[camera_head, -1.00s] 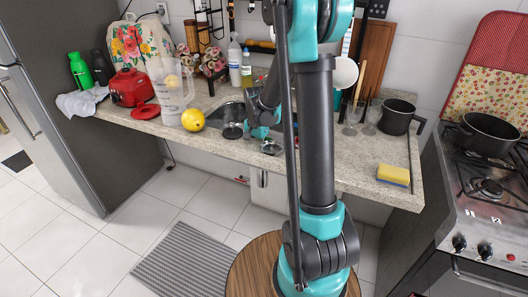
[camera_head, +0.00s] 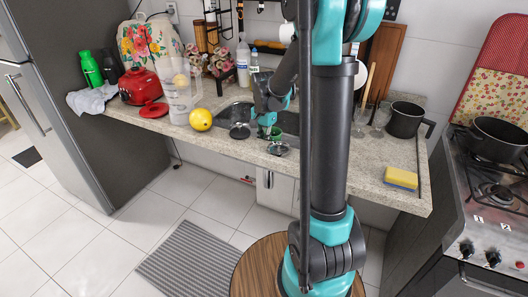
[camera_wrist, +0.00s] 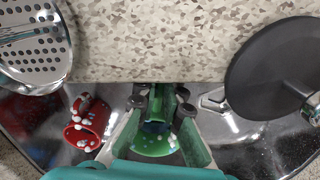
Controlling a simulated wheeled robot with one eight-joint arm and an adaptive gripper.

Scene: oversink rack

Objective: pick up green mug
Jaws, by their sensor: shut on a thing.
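The green mug (camera_wrist: 152,143), with pale foam spots, sits between the two fingers of my gripper (camera_wrist: 158,97) in the wrist view. The fingers are shut on it, and they hide part of its sides. In the head view a little of the green mug (camera_head: 276,133) shows just below my gripper (camera_head: 266,121), over the sink area near the counter's front edge. How far the mug is above the sink bottom cannot be told.
A red mug (camera_wrist: 88,122) with foam spots lies close left in the shiny sink (camera_wrist: 245,140). A perforated metal utensil (camera_wrist: 30,40) and a dark round lid (camera_wrist: 275,65) flank the gripper. The lemon (camera_head: 201,120) and clear pitcher (camera_head: 181,95) stand left on the counter.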

